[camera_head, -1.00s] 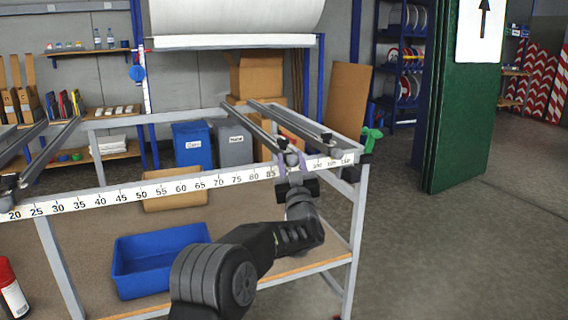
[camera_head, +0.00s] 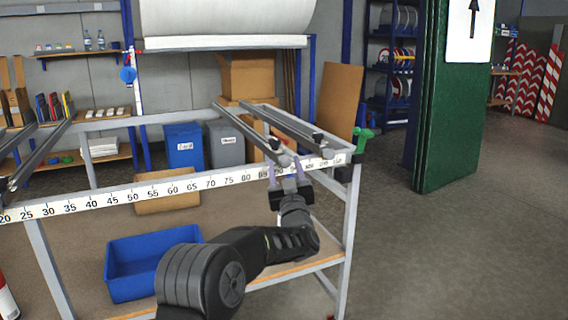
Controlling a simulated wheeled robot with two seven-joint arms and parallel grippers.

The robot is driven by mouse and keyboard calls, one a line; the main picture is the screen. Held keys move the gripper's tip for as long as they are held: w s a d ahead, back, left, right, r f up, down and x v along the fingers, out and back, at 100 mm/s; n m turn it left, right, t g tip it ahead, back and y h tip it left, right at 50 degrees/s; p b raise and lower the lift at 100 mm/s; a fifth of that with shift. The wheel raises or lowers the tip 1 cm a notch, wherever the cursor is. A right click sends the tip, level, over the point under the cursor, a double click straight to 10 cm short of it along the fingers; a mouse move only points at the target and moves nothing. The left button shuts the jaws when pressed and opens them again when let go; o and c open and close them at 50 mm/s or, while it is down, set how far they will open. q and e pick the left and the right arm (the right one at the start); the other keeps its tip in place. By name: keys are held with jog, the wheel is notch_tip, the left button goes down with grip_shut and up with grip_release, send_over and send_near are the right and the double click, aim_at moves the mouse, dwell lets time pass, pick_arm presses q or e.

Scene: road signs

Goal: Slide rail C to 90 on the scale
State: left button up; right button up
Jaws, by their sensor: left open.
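A white scale strip (camera_head: 145,190) runs along the front bar of the grey metal frame, with 20 at the left and its higher numbers at the right. A grey rail (camera_head: 247,130) crosses the frame, its front end just above the scale, a little right of the 85 mark. No rail letter is readable. My left gripper (camera_head: 285,170) is open in front of this rail's front end, its fingers spread and covering part of the scale there. I cannot tell whether they touch the rail.
Another rail (camera_head: 290,125) lies close to the right, and more rails (camera_head: 40,155) lie at the far left. A blue bin (camera_head: 150,262) sits on the lower shelf. A green panel (camera_head: 452,110) stands at the right. The floor (camera_head: 420,260) there is clear.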

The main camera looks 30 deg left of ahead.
pick_arm(q)
jog(key=v, duration=0.5)
jog(key=shift+s+d+f, duration=0.1)
jog(key=shift+s+d, duration=0.05)
jog(key=shift+d, duration=0.1)
jog(key=shift+f, duration=0.1)
